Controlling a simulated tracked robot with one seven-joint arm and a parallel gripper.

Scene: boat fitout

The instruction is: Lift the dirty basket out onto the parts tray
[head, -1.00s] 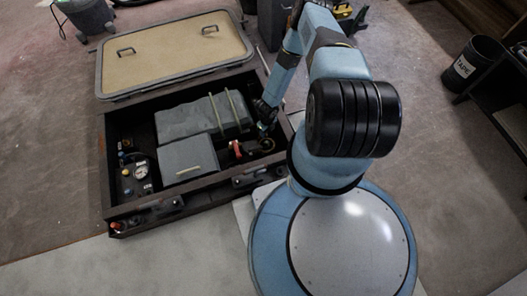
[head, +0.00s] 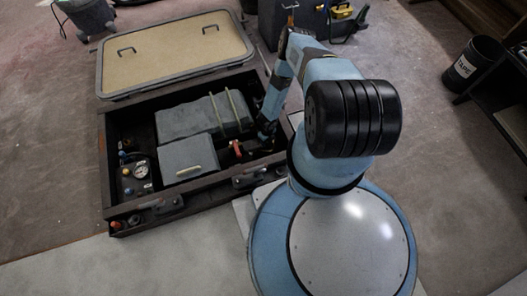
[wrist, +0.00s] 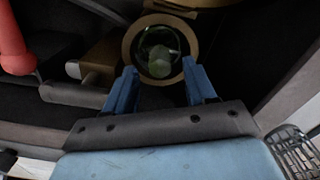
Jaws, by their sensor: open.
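My gripper (wrist: 159,68) is open, its two blue fingers on either side of the near rim of a round tan strainer housing (wrist: 129,50) in the wrist view. Inside the opening is a dark, glassy round interior with a pale greenish lump (wrist: 160,62), perhaps the dirty basket; I cannot make out its edge or handle. Nothing is between the fingertips that I can see gripped. In the head view my gripper (head: 264,135) is down in the right part of the open bilge compartment (head: 107,165) and covers the housing. A mesh basket (wrist: 294,152) shows at the wrist view's lower right corner.
A red handle (head: 236,148) stands just left of my gripper; it also shows in the wrist view (wrist: 14,45). Grey engine boxes (head: 187,157) fill the compartment's middle. The raised hatch lid (head: 175,55) lies behind. Dark compartment walls stand close on the right.

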